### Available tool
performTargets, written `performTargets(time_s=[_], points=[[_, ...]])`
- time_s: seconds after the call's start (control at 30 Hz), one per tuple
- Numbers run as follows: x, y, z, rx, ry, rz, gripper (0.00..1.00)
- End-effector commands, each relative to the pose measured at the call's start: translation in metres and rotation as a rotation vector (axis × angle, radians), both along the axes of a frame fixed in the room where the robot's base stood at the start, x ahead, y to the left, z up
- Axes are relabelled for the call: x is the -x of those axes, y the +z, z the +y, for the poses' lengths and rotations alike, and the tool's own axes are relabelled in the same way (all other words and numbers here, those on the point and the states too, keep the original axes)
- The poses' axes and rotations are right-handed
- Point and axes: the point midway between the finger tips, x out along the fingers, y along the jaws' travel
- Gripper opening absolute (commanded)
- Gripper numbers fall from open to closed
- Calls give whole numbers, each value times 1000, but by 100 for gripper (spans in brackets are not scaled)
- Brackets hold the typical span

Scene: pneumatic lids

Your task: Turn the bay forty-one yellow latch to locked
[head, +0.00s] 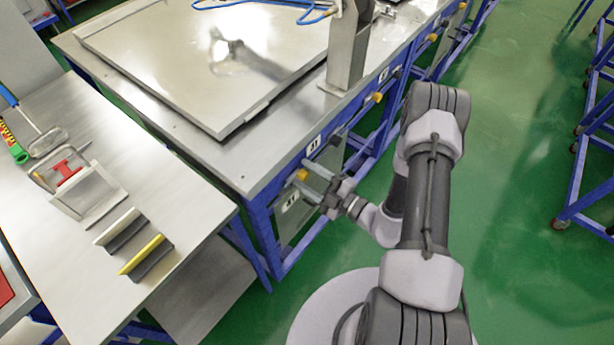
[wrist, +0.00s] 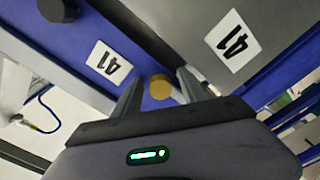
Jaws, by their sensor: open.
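The bay forty-one yellow latch (head: 301,174) is a small round knob on the blue front frame of the steel bench. It lies between two white "41" labels, one above and one on the panel below. In the wrist view the yellow latch (wrist: 160,88) shows end-on between the fingers of my gripper (wrist: 158,82). My gripper is open, with one finger on each side of the latch. In the head view my gripper (head: 309,180) is right at the latch. I cannot tell whether the fingers touch it. The latch's turned position is not clear.
Another yellow latch (head: 378,97) sits farther along the bench front. A dark round knob (wrist: 58,10) is on the frame in the wrist view. A side table (head: 185,215) with tools stands at the left. Green floor (head: 520,250) is free at the right.

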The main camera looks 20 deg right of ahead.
Motion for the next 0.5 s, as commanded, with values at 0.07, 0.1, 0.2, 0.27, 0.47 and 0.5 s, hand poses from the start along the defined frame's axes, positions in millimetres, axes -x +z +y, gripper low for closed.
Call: performTargets(time_s=[0.07,0.1,0.2,0.27,0.47,0.5], points=[[0,0,0,0,0,0,49],[0,0,0,0,0,0,49],[0,0,0,0,0,0,44],[0,0,0,0,0,0,32],[0,0,0,0,0,0,0],[0,0,0,0,0,0,0]])
